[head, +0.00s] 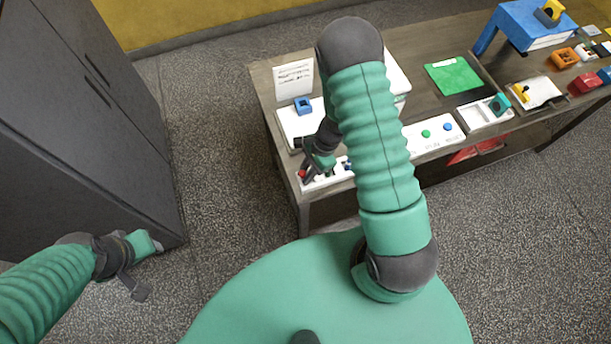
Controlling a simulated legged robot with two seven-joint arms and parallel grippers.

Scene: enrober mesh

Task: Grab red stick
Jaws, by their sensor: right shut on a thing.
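A small red stick (302,173) shows at the left end of a white strip panel at the table's front left corner. My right gripper (309,172) is down at this corner, shut on the red stick, with its dark fingers around it. The fingers partly hide the stick, and I cannot tell whether it is lifted off the panel. My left gripper (144,268) hangs over the floor at the lower left, away from the table. Its jaw gap is not clear.
The wooden table (264,84) holds a blue block (303,105), a text sign (294,78), a green sheet (453,75), a button panel (435,134) and a blue stand (521,22). A dark cabinet (75,120) stands left. The floor between is clear.

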